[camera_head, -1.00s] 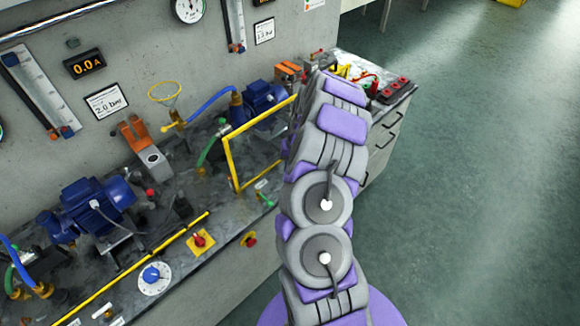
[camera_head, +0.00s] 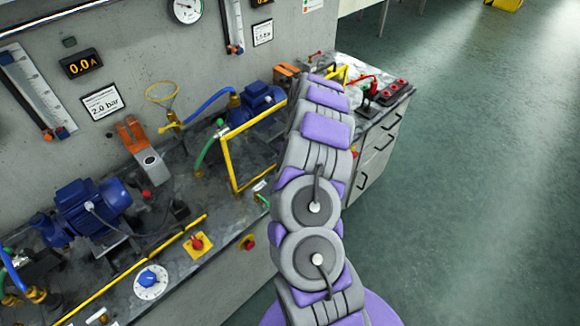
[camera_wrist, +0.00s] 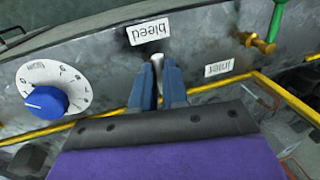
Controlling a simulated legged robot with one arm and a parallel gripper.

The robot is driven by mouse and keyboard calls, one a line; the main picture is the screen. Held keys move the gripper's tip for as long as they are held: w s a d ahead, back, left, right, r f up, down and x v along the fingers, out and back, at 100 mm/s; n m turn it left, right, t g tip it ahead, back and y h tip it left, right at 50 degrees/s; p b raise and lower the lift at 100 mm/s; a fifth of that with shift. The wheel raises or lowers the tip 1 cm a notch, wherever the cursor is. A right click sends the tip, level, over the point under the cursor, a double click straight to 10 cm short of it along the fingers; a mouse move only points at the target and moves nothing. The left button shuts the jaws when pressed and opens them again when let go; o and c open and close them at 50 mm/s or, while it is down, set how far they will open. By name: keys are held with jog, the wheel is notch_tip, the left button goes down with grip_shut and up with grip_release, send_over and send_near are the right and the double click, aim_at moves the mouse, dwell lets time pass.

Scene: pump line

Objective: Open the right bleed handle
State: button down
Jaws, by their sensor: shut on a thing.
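In the wrist view my gripper (camera_wrist: 157,88), with blue-grey fingers, reaches over the grey bench panel. In the head view my arm covers the gripper and the handle; the right blue pump (camera_head: 263,98) shows left of the arm.
A blue dial knob (camera_wrist: 46,101) sits left of the gripper. The "inlet" label (camera_wrist: 219,67) and a brass fitting (camera_wrist: 256,43) are to the right. A yellow rail (camera_wrist: 255,78) runs close to the gripper. A drawer cabinet (camera_head: 378,150) stands beyond my arm; the right floor is clear.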

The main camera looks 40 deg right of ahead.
dwell(0.5)
jog(key=c, duration=1.1)
grip_release()
jog(key=shift+d, duration=0.1)
jog(key=shift+c, duration=0.2)
jog(key=shift+r, duration=0.1)
jog(key=d+r+p, duration=0.1)
jog(key=r, duration=0.7)
jog(key=d+r+p, duration=0.2)
jog(key=r, duration=0.6)
jog(key=shift+w+d+r, duration=0.2)
jog(key=shift+d+r, duration=0.05)
jog(key=shift+r, duration=0.1)
